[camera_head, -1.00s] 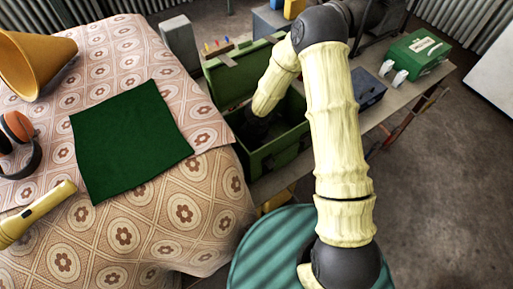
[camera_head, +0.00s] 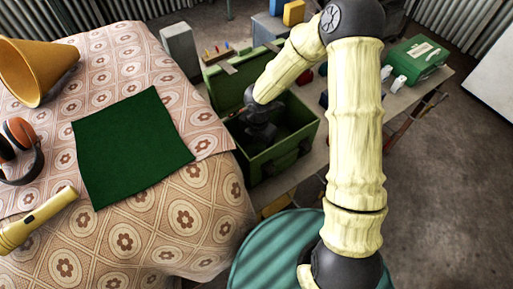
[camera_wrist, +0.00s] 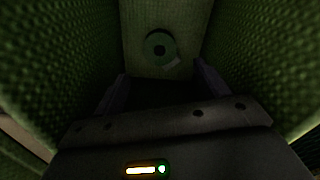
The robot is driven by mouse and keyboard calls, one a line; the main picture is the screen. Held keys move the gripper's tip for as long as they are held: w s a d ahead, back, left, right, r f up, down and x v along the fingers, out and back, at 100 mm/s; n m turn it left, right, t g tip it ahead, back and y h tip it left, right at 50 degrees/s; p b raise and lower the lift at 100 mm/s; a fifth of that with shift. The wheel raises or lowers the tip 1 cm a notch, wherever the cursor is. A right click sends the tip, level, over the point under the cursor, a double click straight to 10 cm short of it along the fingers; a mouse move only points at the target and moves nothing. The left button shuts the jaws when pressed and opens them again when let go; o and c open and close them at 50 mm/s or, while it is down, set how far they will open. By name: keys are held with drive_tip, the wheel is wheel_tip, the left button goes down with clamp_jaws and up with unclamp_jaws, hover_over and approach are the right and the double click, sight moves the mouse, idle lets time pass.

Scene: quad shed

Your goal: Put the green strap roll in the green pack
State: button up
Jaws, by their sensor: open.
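The green pack (camera_head: 291,152) stands open with its lid tipped back, beside the cloth-covered table. My gripper (camera_head: 262,133) is down in the pack's opening, seen from behind in the head view. In the wrist view, the green strap roll (camera_wrist: 160,60) lies flat on the pale floor of the pack, a ring with a dark hole. My gripper (camera_wrist: 160,75) is open, its two fingers apart and empty, with the roll beyond them and not touched. The pack's woven green walls (camera_wrist: 245,50) rise on both sides. The roll is hidden in the head view.
The patterned tablecloth (camera_head: 190,232) carries a dark green cloth (camera_head: 133,147), a yellow cone (camera_head: 37,70), ear defenders (camera_head: 20,140) and a yellow torch (camera_head: 38,220). A green case (camera_head: 417,57) stands on the bench (camera_head: 405,97) at right. A grey block (camera_head: 181,47) stands behind the pack.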

drive_tip(key=shift+r, duration=1.95)
